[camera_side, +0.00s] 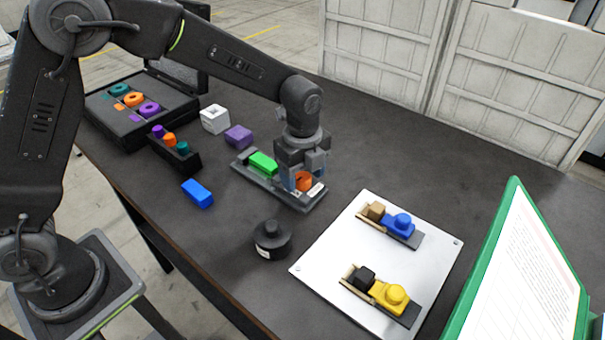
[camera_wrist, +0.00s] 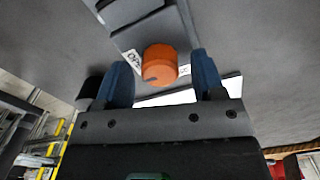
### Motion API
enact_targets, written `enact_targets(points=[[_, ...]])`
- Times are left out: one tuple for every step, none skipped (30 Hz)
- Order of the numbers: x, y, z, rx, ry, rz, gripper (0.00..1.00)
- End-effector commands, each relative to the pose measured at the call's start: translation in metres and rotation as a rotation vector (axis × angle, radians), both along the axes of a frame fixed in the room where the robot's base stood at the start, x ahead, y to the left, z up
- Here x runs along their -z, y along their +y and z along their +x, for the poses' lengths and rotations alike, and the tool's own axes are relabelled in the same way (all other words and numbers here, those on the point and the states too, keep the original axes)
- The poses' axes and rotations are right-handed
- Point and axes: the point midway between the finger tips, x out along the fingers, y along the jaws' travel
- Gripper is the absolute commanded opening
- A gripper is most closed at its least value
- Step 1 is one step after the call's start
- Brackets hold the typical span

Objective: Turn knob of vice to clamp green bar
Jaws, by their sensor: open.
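The vice (camera_side: 288,192) is a dark grey fixture in the middle of the table in the side view. The green bar (camera_side: 263,163) lies in it toward its left end. The orange knob (camera_side: 304,181) is at its right end, beside printed white labels. My gripper (camera_side: 297,182) points down over the knob with its blue fingers apart. In the wrist view the orange knob (camera_wrist: 160,63) stands between the two open fingers of my gripper (camera_wrist: 166,80), with gaps visible on both sides. Part of a label shows left of the knob. The green bar's clamping faces are too small to judge.
A blue block (camera_side: 197,193), purple block (camera_side: 238,136) and white block (camera_side: 215,119) lie near the vice. A black round object (camera_side: 271,240) stands in front. A white plate (camera_side: 340,236) with two small fixtures is at right, near a green-framed board (camera_side: 503,240).

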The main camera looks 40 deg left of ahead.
Motion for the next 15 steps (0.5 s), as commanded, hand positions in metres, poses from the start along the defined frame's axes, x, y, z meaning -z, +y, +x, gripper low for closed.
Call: enact_targets(points=[[0.0024, 0.0, -0.0001, 0.0, 0.0, 0.0, 0.63], [0.0033, 0.0, -0.0001, 0.0, 0.0, 0.0, 0.63], [0.0041, 0.0, -0.0001, 0.0, 0.0, 0.0, 0.63], [0.0044, 0.0, -0.0001, 0.0, 0.0, 0.0, 0.63], [0.0046, 0.0, -0.0001, 0.0, 0.0, 0.0, 0.63], [0.0046, 0.0, -0.0001, 0.0, 0.0, 0.0, 0.63], [0.0046, 0.0, -0.0001, 0.0, 0.0, 0.0, 0.63], [0.0045, 0.0, -0.0001, 0.0, 0.0, 0.0, 0.63], [0.0045, 0.0, -0.0001, 0.0, 0.0, 0.0, 0.63], [0.0044, 0.0, -0.0001, 0.0, 0.0, 0.0, 0.63], [0.0044, 0.0, -0.0001, 0.0, 0.0, 0.0, 0.61], [0.0044, 0.0, -0.0001, 0.0, 0.0, 0.0, 0.57], [0.0043, 0.0, -0.0001, 0.0, 0.0, 0.0, 0.54], [0.0043, 0.0, -0.0001, 0.0, 0.0, 0.0, 0.51], [0.0043, 0.0, -0.0001, 0.0, 0.0, 0.0, 0.47]])
